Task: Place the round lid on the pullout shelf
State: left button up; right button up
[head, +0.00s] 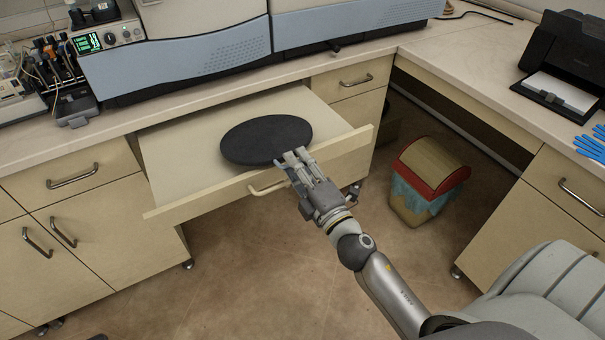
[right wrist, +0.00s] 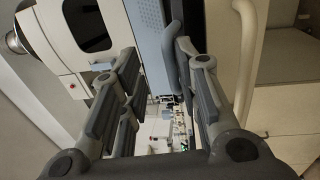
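The round lid (head: 266,139) is a dark grey disc. In the head view it appears flat over the pale pullout shelf (head: 185,165), which is drawn out below the counter; a small gap under it cannot be ruled out. My right gripper (head: 293,160) is at the lid's near right edge, above the shelf's front. In the right wrist view its fingers (right wrist: 157,58) are spread apart. A dark rounded edge, seemingly the lid (right wrist: 171,60), shows between them, close to the right-hand finger; contact cannot be told. My left gripper is not in view.
The shelf's front board carries a handle (head: 268,187). A large instrument (head: 205,60) stands on the counter behind. A bin with a red rim (head: 432,170) stands on the floor to the right. A black printer (head: 565,65) and blue gloves (head: 592,143) are on the right counter.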

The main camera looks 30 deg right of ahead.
jog(key=shift+s+f, duration=0.1)
jog(key=shift+s, duration=0.9)
jog(key=o, duration=1.6)
jog(key=shift+c, duration=0.2)
jog(key=s+f, duration=0.1)
jog(key=s, duration=1.1)
jog(key=shift+d+f, duration=0.25)
jog(key=shift+f, duration=0.15)
